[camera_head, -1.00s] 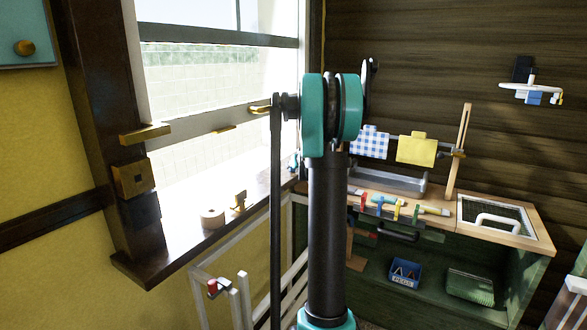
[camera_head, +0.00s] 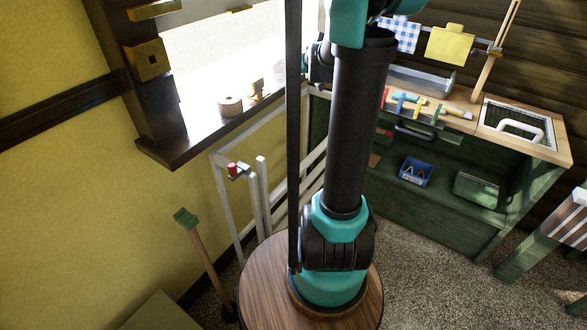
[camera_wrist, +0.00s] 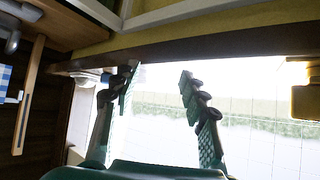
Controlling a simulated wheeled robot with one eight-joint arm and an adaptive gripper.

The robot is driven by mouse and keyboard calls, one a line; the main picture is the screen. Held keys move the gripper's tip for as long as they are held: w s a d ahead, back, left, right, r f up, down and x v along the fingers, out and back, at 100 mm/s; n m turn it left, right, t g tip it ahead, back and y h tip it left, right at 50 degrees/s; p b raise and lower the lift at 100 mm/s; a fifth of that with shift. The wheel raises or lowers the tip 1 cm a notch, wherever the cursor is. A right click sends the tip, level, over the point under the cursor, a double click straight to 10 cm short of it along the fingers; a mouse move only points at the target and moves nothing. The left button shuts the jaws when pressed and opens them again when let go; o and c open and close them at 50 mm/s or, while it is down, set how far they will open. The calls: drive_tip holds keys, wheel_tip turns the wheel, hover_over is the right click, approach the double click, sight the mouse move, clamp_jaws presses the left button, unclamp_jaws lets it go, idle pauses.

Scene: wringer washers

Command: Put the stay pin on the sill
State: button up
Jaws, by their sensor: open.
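The sill (camera_head: 165,150) is a dark wooden ledge under the bright window at the upper left of the head view. A pale tape roll (camera_head: 230,105) and a small brass piece (camera_head: 256,88) stand on it. I cannot tell which thing is the stay pin. My gripper (camera_wrist: 160,78) is open in the wrist view, its two green-padded fingers apart with nothing between them. Bright window lies behind the fingers. A brass block (camera_wrist: 306,98) shows at the wrist view's right edge, apart from the fingers. In the head view my arm hides part of the sill's right end.
A white rack (camera_head: 222,195) with a red-topped piece (camera_head: 236,169) stands below the sill. A brass block (camera_head: 148,60) is on the window post. A green bench (camera_head: 450,215) with tools stands at right.

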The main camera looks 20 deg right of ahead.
drive_tip(key=s+a+f+g, duration=0.2)
drive_tip(key=s+a+f, duration=0.2)
drive_tip(key=s, duration=0.7)
drive_tip(key=s+a+f+g, duration=0.2)
drive_tip(key=s+a+f, duration=0.3)
drive_tip(key=s, duration=0.6)
drive_tip(key=s+a+f+g, duration=0.2)
drive_tip(key=s+a+f, duration=0.2)
drive_tip(key=s+f, duration=0.3)
drive_tip(key=s, duration=0.4)
drive_tip(key=shift+a+f+n, duration=0.25)
drive_tip(key=shift+a+n, duration=0.05)
drive_tip(key=shift+a, duration=0.1)
